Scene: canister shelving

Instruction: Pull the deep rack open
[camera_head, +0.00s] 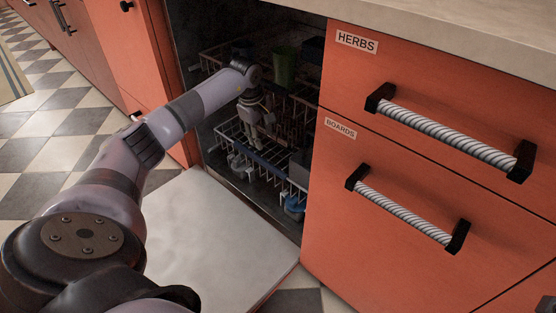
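The lower rack (222,140), a wire basket with a blue strip (265,166) along its front, sits inside an open dishwasher. I take it for the deep rack. My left gripper (258,138) reaches in from the left and points down at the rack's front edge, just above the blue strip. The fingers are small and dark, so I cannot tell whether they touch the rack or are closed on it. An upper wire rack (212,58) sits above, partly hidden by my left arm. My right gripper is out of view.
The dishwasher door (215,235) lies folded down in front of the opening. A green cup (284,68) stands in the upper rack; a blue item (294,206) shows low at the right. Orange drawers labelled HERBS (440,85) and BOARDS (390,185), with protruding handles, flank the opening.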

